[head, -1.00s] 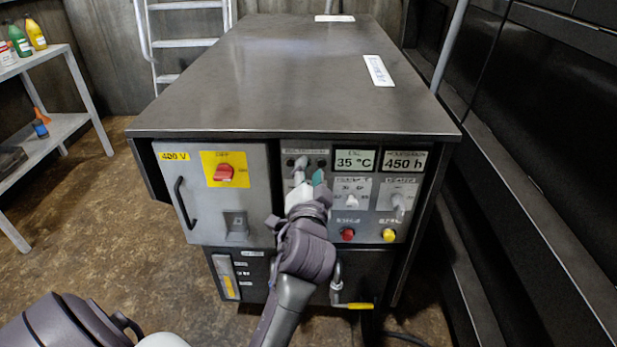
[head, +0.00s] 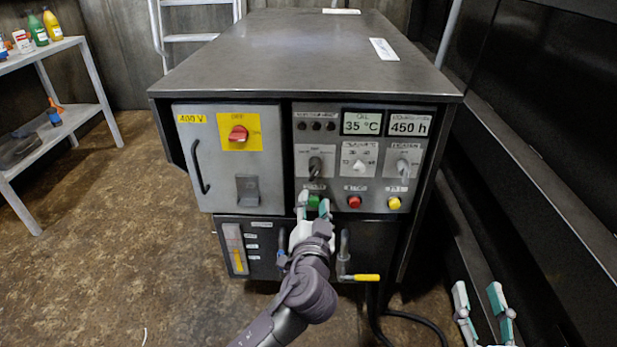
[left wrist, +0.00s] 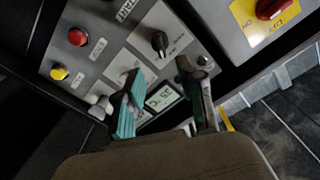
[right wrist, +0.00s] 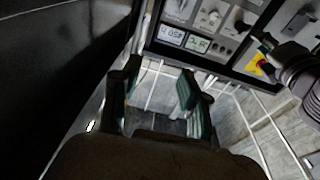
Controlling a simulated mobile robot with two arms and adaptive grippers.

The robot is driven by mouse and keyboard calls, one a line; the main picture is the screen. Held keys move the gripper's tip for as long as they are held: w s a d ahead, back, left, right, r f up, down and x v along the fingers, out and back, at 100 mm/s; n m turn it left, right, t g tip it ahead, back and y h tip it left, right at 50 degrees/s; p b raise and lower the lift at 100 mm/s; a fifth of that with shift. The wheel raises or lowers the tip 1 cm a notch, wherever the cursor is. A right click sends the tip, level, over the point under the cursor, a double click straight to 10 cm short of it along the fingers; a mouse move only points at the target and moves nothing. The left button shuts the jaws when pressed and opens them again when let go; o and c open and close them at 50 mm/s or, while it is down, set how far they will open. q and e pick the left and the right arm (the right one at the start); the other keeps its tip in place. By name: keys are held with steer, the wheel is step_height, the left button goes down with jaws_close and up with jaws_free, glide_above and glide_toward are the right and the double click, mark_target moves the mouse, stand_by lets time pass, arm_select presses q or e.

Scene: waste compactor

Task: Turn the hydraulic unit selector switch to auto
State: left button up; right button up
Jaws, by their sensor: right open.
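The control panel (head: 335,130) has three rotary switches. The leftmost switch (head: 316,166) is dark with a grey handle pointing roughly down; its label is too small to read. A dark knob (left wrist: 160,42) shows in the left wrist view, beyond the fingers. My left gripper (head: 314,205) is open and empty just below the leftmost switch, in front of the green button (head: 314,201), apart from the switch. Its spread fingers also show in the left wrist view (left wrist: 163,98). My right gripper (head: 483,303) is open and empty at the lower right, away from the panel.
A white middle switch (head: 360,165), a right switch (head: 403,167), a red button (head: 354,202) and a yellow button (head: 393,203) are close by. A red main switch (head: 238,133) is on the left door. Floor on the left is clear.

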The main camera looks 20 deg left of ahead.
mark_target(315, 176)
arm_select(q)
steer(key=b+x, duration=0.1)
steer(key=x, duration=0.9)
steer(key=shift+f+b, duration=0.1)
steer(key=shift+b, duration=0.3)
steer(key=shift+w+a, duration=0.2)
steer(key=shift+w, duration=0.5)
arm_select(e)
step_height(315, 176, up, 8)
steer(key=s+t+y, duration=0.1)
steer(key=s+t, duration=0.2)
steer(key=t, duration=0.2)
steer(key=shift+a+f+y, duration=0.15)
steer(key=shift+f+y, duration=0.1)
steer(key=shift+y, duration=0.15)
arm_select(q)
steer(key=shift+c, duration=0.3)
jaws_close()
steer(key=m+p, duration=0.2)
steer(key=m, duration=0.1)
arm_select(e)
steer(key=w+f+g+h, duration=0.2)
steer(key=f+g, duration=0.4)
steer(key=f, duration=0.3)
steer(key=shift+w+d, duration=0.3)
steer(key=shift+w, duration=0.25)
